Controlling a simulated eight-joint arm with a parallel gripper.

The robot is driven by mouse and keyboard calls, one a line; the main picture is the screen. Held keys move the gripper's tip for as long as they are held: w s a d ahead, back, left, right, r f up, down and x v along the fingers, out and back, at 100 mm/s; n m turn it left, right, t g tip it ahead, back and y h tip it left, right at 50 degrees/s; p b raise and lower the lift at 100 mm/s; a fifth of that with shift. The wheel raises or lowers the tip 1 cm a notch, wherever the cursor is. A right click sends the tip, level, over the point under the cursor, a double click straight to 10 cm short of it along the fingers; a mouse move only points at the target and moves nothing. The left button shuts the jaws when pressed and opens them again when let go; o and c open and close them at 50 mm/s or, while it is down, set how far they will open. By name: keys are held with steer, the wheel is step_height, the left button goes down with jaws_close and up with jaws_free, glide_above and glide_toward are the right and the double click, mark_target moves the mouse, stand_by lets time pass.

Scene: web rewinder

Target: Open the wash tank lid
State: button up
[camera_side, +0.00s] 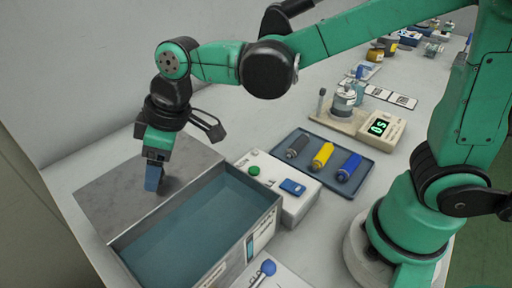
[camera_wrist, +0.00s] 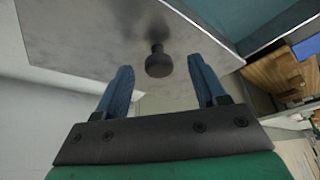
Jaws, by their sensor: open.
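The wash tank (camera_side: 262,232) is an open-topped rectangular box at the front left in the side view, with its teal inside largely exposed. The lid (camera_side: 115,195) is a flat grey metal plate lying level along the tank's left, far side; it also shows in the wrist view (camera_wrist: 95,38). A dark round knob (camera_wrist: 158,62) stands on the lid. My gripper (camera_side: 153,186) points down over the lid, its blue fingers open. In the wrist view the knob shows between the fingertips (camera_wrist: 160,70), with gaps on both sides. In the side view the fingers hide the knob.
A white control box (camera_side: 298,205) with a green button and blue switch adjoins the tank's far right side. Behind it are a blue tray (camera_side: 322,180) of grey, yellow and blue cylinders and a scale (camera_side: 380,128). A blue-knobbed tool (camera_side: 266,268) lies in front.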

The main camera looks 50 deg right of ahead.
steer(key=shift+v, duration=2.8)
steer(key=s+d+f+m+t+h, duration=0.1)
steer(key=d+m, duration=0.3)
steer(key=d, duration=0.4)
steer(key=s+d+f+m+t+h, duration=0.2)
steer(key=s+d+m+t, duration=0.1)
steer(key=d, duration=0.5)
steer(key=shift+s+f+m, duration=0.35)
steer(key=shift+s+m, duration=0.4)
steer(key=shift+m, duration=0.25)
